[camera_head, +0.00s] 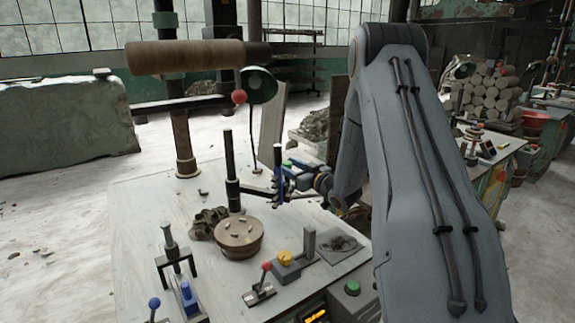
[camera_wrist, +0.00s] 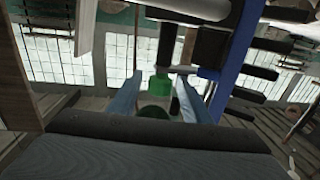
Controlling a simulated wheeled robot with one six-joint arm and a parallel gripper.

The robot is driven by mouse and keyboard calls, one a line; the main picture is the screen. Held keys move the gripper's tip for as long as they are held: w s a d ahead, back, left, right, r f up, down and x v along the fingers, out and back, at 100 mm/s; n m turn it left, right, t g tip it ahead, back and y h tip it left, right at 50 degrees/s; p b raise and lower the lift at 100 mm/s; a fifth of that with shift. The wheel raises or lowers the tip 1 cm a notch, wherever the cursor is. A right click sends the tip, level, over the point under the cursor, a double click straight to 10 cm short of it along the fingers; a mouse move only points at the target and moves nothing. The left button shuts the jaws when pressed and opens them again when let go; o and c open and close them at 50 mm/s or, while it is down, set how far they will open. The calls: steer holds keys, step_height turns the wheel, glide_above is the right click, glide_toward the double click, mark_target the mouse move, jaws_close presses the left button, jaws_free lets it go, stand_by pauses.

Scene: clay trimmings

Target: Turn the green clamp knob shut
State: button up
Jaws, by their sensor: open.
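The green clamp knob (camera_wrist: 160,84) shows in the wrist view, between the two blue-grey fingers of my gripper (camera_wrist: 158,95). The fingers are open, with a gap on either side of the knob. I cannot tell how deep the knob sits between them. A small green spot there, likely the knob (camera_head: 287,163), is partly hidden by the post and gripper.
A round wooden block (camera_head: 239,238), a red-knobbed lever (camera_head: 266,267) and a green button (camera_head: 352,288) are nearer.

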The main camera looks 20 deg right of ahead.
steer(key=shift+w, duration=0.1)
steer(key=c, duration=1)
steer(key=shift+w+d+n+g+y+b, duration=0.1)
steer(key=shift+n+g+y+b, duration=0.65)
steer(key=shift+n+y, duration=0.85)
steer(key=shift+c, duration=0.2)
steer(key=shift+n+g+y+b, duration=0.3)
steer(key=shift+n+g+y, duration=0.45)
steer(key=shift+y, duration=0.75)
steer(key=o, duration=1)
steer(key=shift+o, duration=0.2)
steer(key=b+v, duration=0.1)
steer(key=v, duration=0.6)
steer(key=shift+s+d+b, duration=0.15)
steer(key=shift+s+b, duration=0.2)
